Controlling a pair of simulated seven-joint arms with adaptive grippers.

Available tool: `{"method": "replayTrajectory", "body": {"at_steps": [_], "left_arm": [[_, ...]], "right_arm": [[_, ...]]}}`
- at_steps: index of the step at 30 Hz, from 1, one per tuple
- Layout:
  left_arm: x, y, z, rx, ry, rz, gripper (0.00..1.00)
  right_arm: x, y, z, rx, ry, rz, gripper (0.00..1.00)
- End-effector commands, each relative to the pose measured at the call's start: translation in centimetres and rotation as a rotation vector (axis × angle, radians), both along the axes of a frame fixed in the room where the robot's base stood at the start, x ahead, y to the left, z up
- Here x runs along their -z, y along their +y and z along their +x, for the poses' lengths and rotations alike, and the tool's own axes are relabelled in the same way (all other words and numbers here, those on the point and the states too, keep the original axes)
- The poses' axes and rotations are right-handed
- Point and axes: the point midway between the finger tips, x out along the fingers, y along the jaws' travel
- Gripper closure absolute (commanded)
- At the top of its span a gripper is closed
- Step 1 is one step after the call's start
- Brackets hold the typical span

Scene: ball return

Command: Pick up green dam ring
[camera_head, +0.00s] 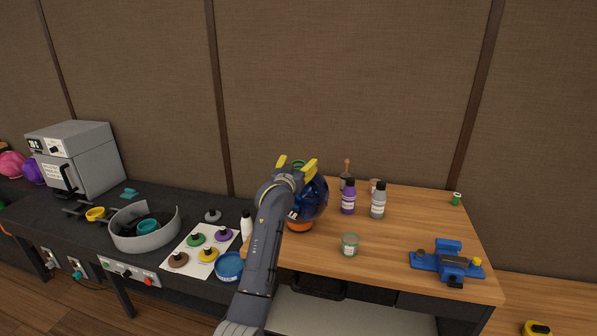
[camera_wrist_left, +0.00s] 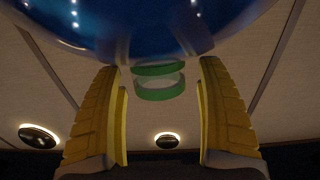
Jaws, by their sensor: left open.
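The green dam ring (camera_head: 298,164) shows in the head view as a small green band on top of the dark blue ball (camera_head: 318,203), between the yellow fingers of my left gripper (camera_head: 297,165). In the left wrist view the ring (camera_wrist_left: 158,70) shows as green bands with a paler strip between, close to the glossy blue ball (camera_wrist_left: 150,25). My left gripper (camera_wrist_left: 160,110) is open, with one finger on each side of the ring and a gap to both. My left forearm hides part of the ball. My right gripper is not in view.
The ball sits on an orange support (camera_head: 299,226) on the wooden table (camera_head: 410,225). Purple (camera_head: 348,200) and grey (camera_head: 378,203) bottles and a glass jar (camera_head: 349,244) stand to its right. A blue vise (camera_head: 448,262) is at front right. A grey oven (camera_head: 80,155) stands left.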

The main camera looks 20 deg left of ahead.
Motion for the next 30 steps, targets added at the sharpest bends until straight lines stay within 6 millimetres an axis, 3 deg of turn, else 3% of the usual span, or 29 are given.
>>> {"method": "replayTrajectory", "body": {"at_steps": [7, 22, 30], "left_arm": [[-0.01, 0.01, 0.05, 0.0, 0.0, 0.0, 0.25], [0.01, 0.0, 0.03, 0.0, 0.0, 0.0, 0.82], [0.0, -0.01, 0.03, 0.0, 0.0, 0.0, 0.82]], "right_arm": [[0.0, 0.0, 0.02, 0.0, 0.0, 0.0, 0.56], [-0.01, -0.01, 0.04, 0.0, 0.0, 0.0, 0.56], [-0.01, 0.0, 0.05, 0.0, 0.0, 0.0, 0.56]]}}
